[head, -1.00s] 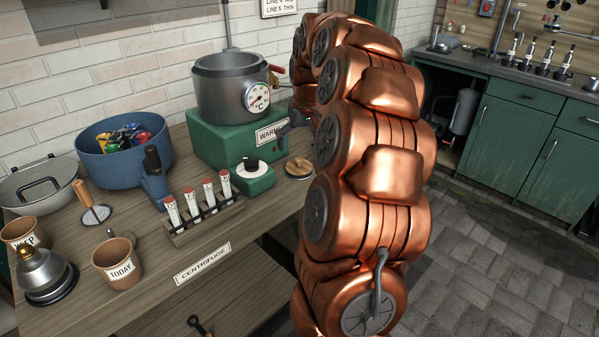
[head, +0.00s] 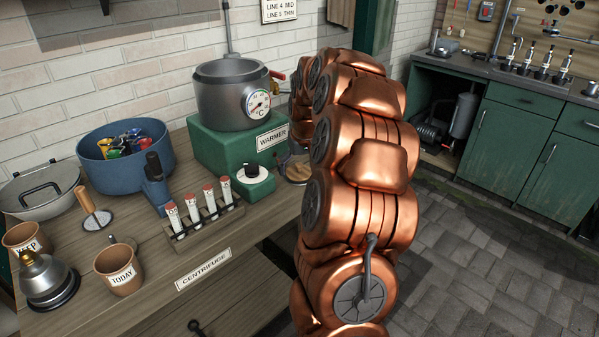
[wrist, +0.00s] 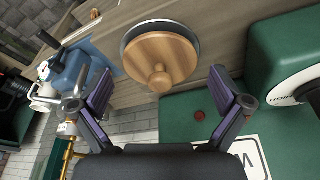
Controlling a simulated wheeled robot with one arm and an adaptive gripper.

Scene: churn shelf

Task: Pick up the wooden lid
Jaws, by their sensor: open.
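The wooden lid (wrist: 158,55) is a round, light wood disc with a small round knob and a dark rim, at top centre in the wrist view. In the head view the lid (head: 299,173) shows partly at the back right of the bench, low in a glassy, see-through shape, with my arm beside it. My gripper (wrist: 160,77) is open and empty in the wrist view. Its purple-padded fingers stand apart to either side of the knob, with the lid beyond them; no contact shows. In the head view my copper arm hides the gripper.
The green warmer (head: 215,148) bears a steel pot (head: 228,95) left of the lid. A green dial box (head: 253,185) sits close by. A rack of tubes (head: 207,222), a blue tub (head: 95,165) and mugs stand further left. The floor at right is clear.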

